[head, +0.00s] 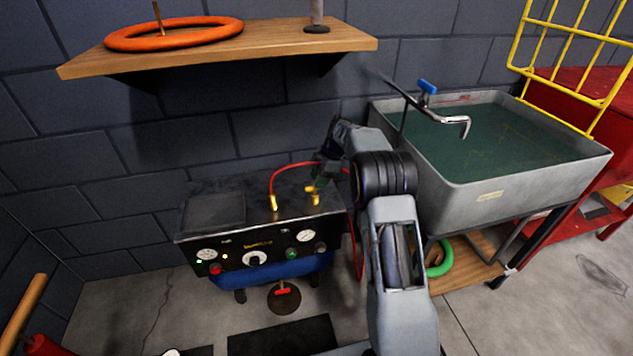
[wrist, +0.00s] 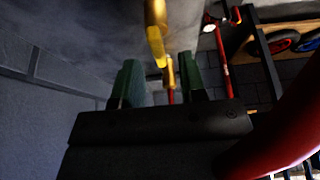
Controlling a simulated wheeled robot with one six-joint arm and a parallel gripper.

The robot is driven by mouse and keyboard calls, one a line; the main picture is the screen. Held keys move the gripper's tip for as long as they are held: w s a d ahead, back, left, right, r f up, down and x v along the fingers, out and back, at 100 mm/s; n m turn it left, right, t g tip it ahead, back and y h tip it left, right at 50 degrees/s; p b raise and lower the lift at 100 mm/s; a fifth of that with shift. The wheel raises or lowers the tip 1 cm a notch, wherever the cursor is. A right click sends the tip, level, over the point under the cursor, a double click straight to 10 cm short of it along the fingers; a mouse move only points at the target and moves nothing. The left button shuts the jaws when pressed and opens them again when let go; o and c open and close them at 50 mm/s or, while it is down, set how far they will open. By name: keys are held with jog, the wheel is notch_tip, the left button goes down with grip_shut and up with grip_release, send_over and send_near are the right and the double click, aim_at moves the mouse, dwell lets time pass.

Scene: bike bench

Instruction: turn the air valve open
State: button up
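The air valve (head: 313,194), a yellow brass fitting, stands on top of the dark compressor box (head: 225,260), at its right part. My gripper (head: 319,178) is just above and beside this valve in the head view, and its fingers partly cover it. In the wrist view, the two green fingers of my gripper (wrist: 158,82) are apart with nothing held between them. The yellow valve lever (wrist: 156,45) shows close ahead of the fingertips, in line with the gap. I cannot tell whether a finger touches it.
A second brass fitting (head: 273,202) with a red hose (head: 290,165) stands left of the valve. A wooden shelf (head: 270,43) with an orange ring (head: 174,34) hangs above. A grey sink (head: 480,195) stands close on the right of my arm.

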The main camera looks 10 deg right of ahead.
jog(key=p+v, duration=0.3)
jog(key=v, duration=0.8)
jog(key=shift+s+r, duration=0.15)
jog(key=shift+r, duration=0.2)
jog(key=shift+d, duration=0.1)
notch_tip(320, 180, down, 4)
jog(key=s+m+h, duration=0.1)
jog(key=s+m, duration=0.1)
jog(key=m, duration=0.6)
jog(key=s+a+r+m+t+h+p, duration=0.1)
jog(key=s+a+r+m+p, duration=0.1)
jog(key=s+r+p, duration=0.6)
jog(key=s+a+r+m+t+h+p, duration=0.1)
jog(key=s+r+m+p, duration=0.3)
jog(key=s+r+p, duration=0.5)
jog(key=s+a+r+m+t+h+p, duration=0.1)
jog(key=s+a+r+m+p, duration=0.2)
jog(key=s+r+p, duration=0.5)
jog(key=shift+s+a+r+m+t+h, duration=0.3)
jog(key=shift+s+r+m, duration=0.2)
jog(key=shift+s+r, duration=2.1)
jog(key=shift+w+r, duration=0.25)
jog(key=shift+w, duration=0.05)
